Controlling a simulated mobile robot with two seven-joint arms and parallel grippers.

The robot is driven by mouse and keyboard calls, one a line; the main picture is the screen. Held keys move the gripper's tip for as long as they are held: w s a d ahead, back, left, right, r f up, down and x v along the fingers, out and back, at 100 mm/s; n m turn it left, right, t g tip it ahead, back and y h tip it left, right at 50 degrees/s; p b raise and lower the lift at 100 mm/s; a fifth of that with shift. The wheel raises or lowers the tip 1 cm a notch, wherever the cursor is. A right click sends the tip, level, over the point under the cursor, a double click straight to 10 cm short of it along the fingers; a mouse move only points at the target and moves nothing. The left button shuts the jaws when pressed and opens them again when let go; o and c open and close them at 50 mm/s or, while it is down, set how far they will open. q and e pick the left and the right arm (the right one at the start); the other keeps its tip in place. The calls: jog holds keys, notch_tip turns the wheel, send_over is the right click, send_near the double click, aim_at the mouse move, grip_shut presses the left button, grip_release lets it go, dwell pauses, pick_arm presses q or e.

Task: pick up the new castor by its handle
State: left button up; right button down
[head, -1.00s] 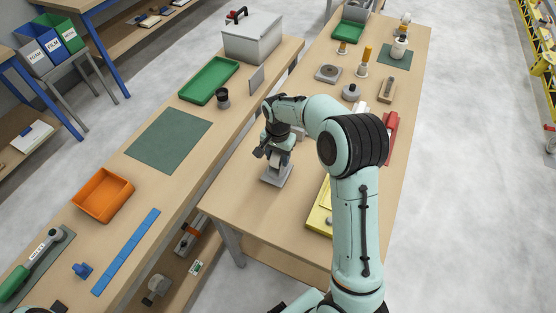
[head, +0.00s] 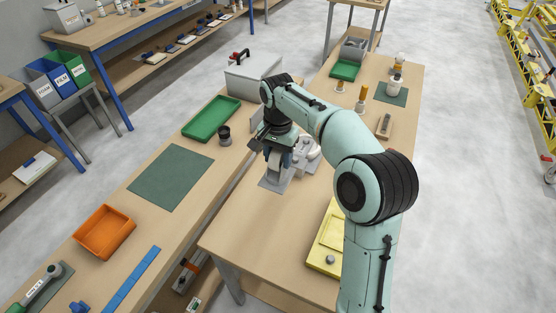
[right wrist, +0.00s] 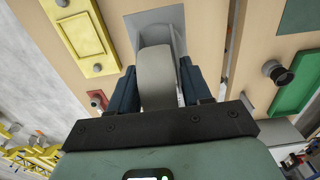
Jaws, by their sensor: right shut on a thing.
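The new castor (head: 274,166) is a light grey wheel in a bracket with a flat grey square plate (head: 271,185) under it. My right gripper (head: 279,150) points down over the near table and is shut on the castor. In the right wrist view, its dark fingers (right wrist: 159,88) stand on both sides of a rounded grey part of the castor (right wrist: 157,68), with the plate beyond. The plate looks raised off the wood, but the gap is hard to judge. The handle cannot be told apart. My left gripper is out of view.
A pale round part (head: 308,154) stands close right of the castor. A yellow tray (head: 323,260) lies nearer on the same table. The neighbouring bench holds a dark green mat (head: 171,178), a green tray (head: 211,119) and an orange bin (head: 104,233). Bare wood lies in front of the castor.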

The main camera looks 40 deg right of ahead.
jog(key=shift+r, duration=0.15)
jog(key=shift+w+r+p, duration=0.1)
jog(key=shift+r+p, duration=0.5)
jog(key=shift+r, duration=1.3)
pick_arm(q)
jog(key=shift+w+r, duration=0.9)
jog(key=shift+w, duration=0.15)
